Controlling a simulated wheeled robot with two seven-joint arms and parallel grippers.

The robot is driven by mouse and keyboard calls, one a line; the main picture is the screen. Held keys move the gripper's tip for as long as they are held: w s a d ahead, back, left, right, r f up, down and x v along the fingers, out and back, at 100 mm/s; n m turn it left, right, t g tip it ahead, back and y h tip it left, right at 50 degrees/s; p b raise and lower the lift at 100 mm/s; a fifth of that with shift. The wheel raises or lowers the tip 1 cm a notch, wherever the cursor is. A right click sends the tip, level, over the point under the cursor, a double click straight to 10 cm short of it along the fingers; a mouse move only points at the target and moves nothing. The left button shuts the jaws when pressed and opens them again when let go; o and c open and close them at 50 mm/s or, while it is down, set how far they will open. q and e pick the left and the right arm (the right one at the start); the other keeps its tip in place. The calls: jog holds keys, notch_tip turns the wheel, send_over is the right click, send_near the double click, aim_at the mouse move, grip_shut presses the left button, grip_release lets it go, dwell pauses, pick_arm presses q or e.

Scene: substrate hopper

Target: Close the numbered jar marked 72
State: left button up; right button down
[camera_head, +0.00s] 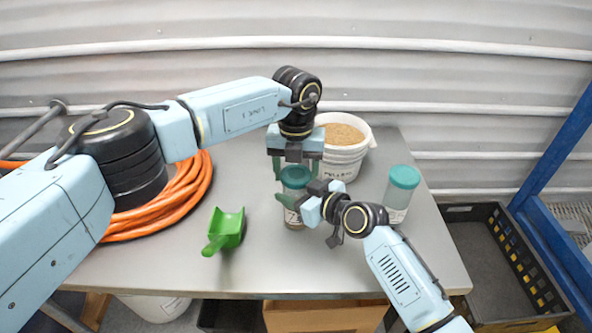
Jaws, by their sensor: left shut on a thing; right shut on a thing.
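A clear jar (294,223) with brownish contents stands upright near the middle of the table, with a teal lid (296,176) on its top. My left gripper (296,171) comes down from above and is shut on the lid. My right gripper (292,204) comes in from the right and is shut on the jar's body. A second jar (396,214) with a teal lid (405,177) stands to the right, apart from both grippers. The numbers on the jars cannot be read, and my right gripper covers part of the first jar. I cannot tell whether its lid is fully tight.
A white bucket (344,163) of tan pellets stands just behind the jar. A green scoop (226,229) lies left of it. An orange hose coil (190,192) is at the left. A black crate (490,262) and blue frame (556,236) are off the table's right edge.

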pick_arm(q)
jog(key=o, duration=1.1)
jog(key=shift+d, duration=0.1)
jog(key=shift+r, duration=2.3)
jog(key=shift+c, duration=0.4)
jog(key=shift+n, duration=0.3)
notch_tip(320, 180, up, 2)
jog(key=n, duration=0.5)
jog(key=shift+s, duration=0.1)
jog(key=n, duration=0.2)
jog(key=r+n, duration=0.1)
jog(key=n, duration=0.2)
jog(key=shift+r, duration=0.2)
